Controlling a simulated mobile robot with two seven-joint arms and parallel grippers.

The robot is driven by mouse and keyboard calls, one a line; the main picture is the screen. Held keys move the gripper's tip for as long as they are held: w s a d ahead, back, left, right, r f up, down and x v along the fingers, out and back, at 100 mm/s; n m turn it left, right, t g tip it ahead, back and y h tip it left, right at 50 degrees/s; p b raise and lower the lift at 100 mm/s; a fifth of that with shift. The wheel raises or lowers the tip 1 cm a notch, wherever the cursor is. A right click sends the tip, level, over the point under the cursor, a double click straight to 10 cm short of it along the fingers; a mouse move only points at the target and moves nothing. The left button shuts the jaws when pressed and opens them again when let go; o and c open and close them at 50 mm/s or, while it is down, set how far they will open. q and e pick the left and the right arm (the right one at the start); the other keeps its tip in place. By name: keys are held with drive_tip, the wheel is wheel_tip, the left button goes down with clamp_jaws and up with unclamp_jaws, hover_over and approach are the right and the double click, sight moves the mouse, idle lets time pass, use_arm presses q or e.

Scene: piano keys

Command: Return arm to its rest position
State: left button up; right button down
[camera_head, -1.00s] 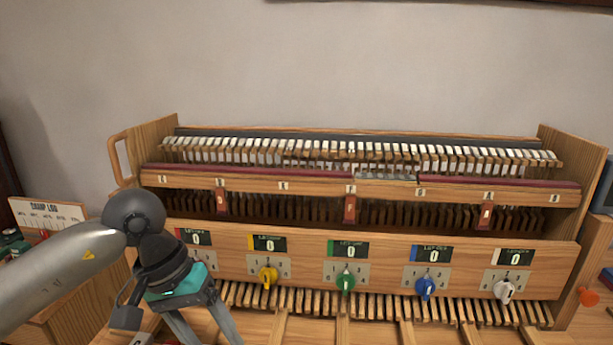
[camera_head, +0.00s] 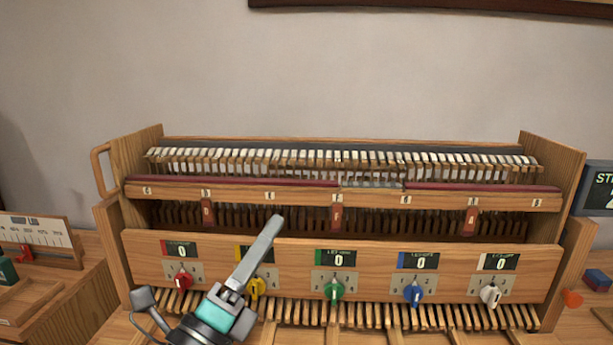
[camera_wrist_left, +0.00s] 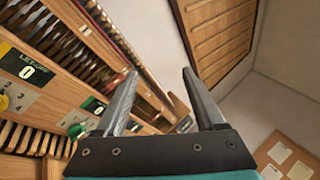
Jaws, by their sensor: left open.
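My left gripper (camera_head: 273,224) is in front of the wooden piano-action cabinet (camera_head: 420,202), pointing up and to the right in the head view. Its wrist is at the bottom edge, and the fingers cross in front of the yellow knob's panel and partly hide its display. In the left wrist view the two grey fingers (camera_wrist_left: 160,76) are spread apart with nothing between them. The cabinet and its knobs lie to the left of the fingers there. My right gripper is in neither view.
A red knob (camera_head: 182,281), green knob (camera_head: 334,291), blue knob (camera_head: 414,294) and white knob (camera_head: 490,294) sit on the cabinet front, under displays reading 0. A side bench with a gauge (camera_head: 40,240) stands at left. A dark screen (camera_head: 601,190) stands at right.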

use_arm(q)
drive_tip(key=s+a+f+n+g+y, duration=0.2)
drive_tip(key=a+f+n+g+y, duration=0.3)
drive_tip(key=f+n, duration=0.5)
drive_tip(key=s+a+f+n+g+y, duration=0.25)
drive_tip(key=a+f+n+y, duration=0.35)
drive_tip(key=f+n, duration=0.4)
drive_tip(key=s+f+n+g, duration=0.85)
drive_tip(key=s+f, duration=0.45)
drive_tip(key=s, duration=0.5)
wheel_tip(320, 180, down, 23)
drive_tip(key=s+g, duration=0.2)
drive_tip(key=s, duration=0.1)
drive_tip(key=s+a+f+m+g, duration=0.1)
drive_tip(key=s+a+f, duration=0.1)
drive_tip(key=s+f, duration=1)
drive_tip(key=shift+s+f, duration=0.2)
drive_tip(key=shift+s, duration=0.95)
